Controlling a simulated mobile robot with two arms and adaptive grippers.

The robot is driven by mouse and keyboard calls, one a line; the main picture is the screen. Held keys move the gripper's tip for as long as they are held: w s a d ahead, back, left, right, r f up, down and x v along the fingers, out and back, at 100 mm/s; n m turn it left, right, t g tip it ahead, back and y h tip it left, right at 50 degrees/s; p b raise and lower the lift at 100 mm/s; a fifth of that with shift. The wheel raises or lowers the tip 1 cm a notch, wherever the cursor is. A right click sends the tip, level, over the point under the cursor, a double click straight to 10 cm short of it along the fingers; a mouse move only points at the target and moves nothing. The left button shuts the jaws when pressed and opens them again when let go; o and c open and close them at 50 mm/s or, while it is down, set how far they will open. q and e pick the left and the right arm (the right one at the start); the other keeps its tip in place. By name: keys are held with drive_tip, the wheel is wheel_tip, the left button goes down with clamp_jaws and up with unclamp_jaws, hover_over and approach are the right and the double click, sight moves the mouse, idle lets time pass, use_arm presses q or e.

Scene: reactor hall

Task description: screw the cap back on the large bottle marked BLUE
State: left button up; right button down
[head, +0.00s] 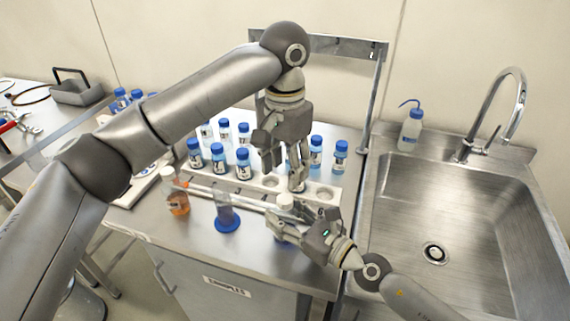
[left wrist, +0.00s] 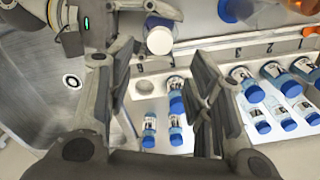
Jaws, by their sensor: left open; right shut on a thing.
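The large bottle stands at the bench front, mostly hidden by my right gripper (head: 285,226), which is shut on it. Its white cap (head: 286,201) shows at its top, and also in the left wrist view (left wrist: 160,39). The cap looks seated on the bottle; I cannot tell how tightly. The label BLUE cannot be read. My left gripper (head: 283,172) is open and empty, pointing down over the vial rack (head: 249,190), behind and above the cap. In the left wrist view the cap lies beyond its open fingers (left wrist: 165,78).
A bottle of orange liquid (head: 178,203) and a cylinder with a blue base (head: 227,218) stand left of the held bottle. Several blue-capped vials (head: 218,158) fill much of the rack. A sink (head: 440,215) lies right, with a wash bottle (head: 410,132) behind.

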sight(285, 198)
use_arm(q)
drive_tip(key=shift+f, duration=4.05)
clamp_jaws()
drive_tip(key=shift+o, duration=0.5)
unclamp_jaws()
drive_tip(key=shift+r, duration=0.1)
